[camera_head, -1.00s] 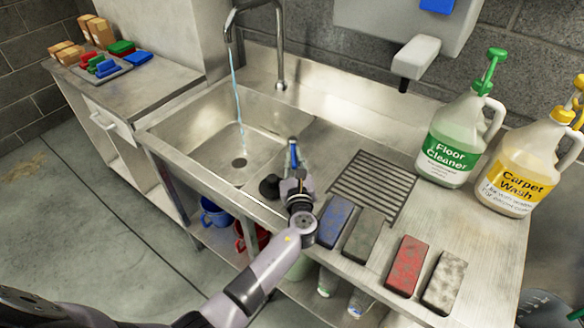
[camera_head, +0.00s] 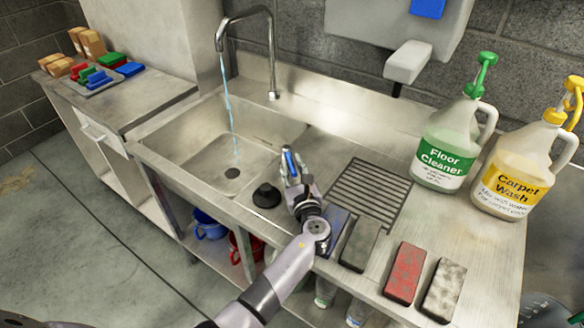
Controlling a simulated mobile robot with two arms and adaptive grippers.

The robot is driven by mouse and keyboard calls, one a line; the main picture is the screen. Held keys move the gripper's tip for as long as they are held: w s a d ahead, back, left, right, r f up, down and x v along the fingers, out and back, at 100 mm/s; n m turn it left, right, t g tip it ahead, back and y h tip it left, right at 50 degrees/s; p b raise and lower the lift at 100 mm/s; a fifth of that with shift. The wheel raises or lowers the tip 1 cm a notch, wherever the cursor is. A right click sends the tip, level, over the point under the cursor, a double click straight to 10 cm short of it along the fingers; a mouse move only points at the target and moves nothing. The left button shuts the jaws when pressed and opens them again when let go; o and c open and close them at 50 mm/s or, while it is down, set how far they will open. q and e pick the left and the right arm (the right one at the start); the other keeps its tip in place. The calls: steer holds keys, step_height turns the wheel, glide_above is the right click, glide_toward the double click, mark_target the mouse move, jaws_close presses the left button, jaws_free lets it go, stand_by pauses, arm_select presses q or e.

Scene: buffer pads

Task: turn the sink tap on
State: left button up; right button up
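The sink tap (camera_head: 271,60) is a tall metal spout that rises behind the basin and bends over to the left. A thin stream of water (camera_head: 230,105) runs from its mouth into the steel sink (camera_head: 196,140). No tap handle can be made out. My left gripper (camera_head: 289,160) is above the counter, right of the basin and in front of the tap, apart from it. A blue strip shows between or on its fingers; whether they are open or shut is unclear. My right gripper is not in view.
A black plug-like piece (camera_head: 266,196) sits left of my gripper. A blue block, partly hidden by my wrist, a grey block (camera_head: 359,245) and a red block (camera_head: 405,273) line the front edge. A green-capped jug (camera_head: 443,150) and a yellow-capped jug (camera_head: 512,180) stand right.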

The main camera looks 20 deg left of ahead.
mark_target(292, 166)
arm_select(q)
steer(key=shift+o, duration=1.1)
steer(key=shift+a, duration=0.1)
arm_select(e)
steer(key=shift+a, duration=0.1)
arm_select(q)
step_height(292, 166, up, 10)
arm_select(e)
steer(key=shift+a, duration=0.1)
